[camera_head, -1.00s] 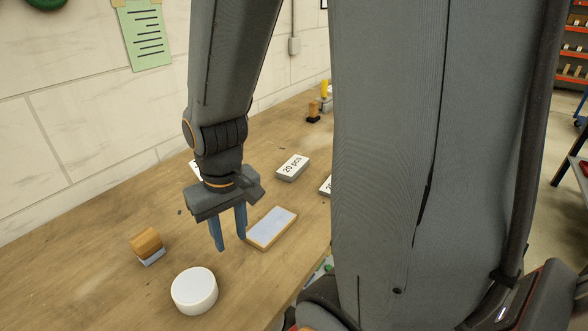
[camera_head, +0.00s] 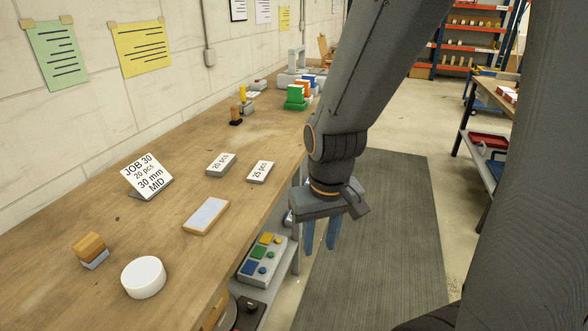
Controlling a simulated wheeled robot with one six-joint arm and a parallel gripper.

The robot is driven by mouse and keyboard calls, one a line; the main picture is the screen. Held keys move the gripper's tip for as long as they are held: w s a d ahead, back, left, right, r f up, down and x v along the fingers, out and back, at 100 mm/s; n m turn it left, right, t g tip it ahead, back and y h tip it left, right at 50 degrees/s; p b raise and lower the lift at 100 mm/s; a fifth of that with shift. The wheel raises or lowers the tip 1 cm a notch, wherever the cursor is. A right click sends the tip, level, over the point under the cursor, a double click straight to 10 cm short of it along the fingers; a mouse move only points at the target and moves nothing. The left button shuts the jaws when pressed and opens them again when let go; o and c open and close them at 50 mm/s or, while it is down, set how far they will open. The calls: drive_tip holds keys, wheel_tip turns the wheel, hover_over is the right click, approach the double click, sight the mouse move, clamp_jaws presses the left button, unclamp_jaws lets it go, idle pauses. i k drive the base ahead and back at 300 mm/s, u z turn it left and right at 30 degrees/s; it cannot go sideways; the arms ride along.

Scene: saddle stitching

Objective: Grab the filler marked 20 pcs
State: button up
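The filler marked 20 pcs (camera_head: 221,164) is a small white-topped block lying flat on the wooden bench, left of a similar block marked 25 pcs (camera_head: 260,172). My gripper (camera_head: 320,237) hangs to the right of both, past the bench's front edge and above the floor mat side. Its two blue fingers point down and show a gap between them. Nothing shows between the fingers.
A job card (camera_head: 147,177) reads JOB 30, 20 pcs, 30 mm, MID. A pale pad (camera_head: 206,216), a white round puck (camera_head: 143,278) and a wooden block (camera_head: 89,249) lie nearer. A button box (camera_head: 264,259) sits below the bench edge.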

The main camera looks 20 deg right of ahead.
sight(219, 167)
drive_tip(key=z, duration=0.05)
drive_tip(key=k, duration=0.3)
drive_tip(key=z, duration=1)
drive_tip(key=i, duration=1.05)
drive_tip(key=u, duration=0.75)
drive_tip(key=i, duration=0.75)
drive_tip(key=u, duration=1.3)
drive_tip(key=i, duration=0.3)
drive_tip(key=u, duration=0.2)
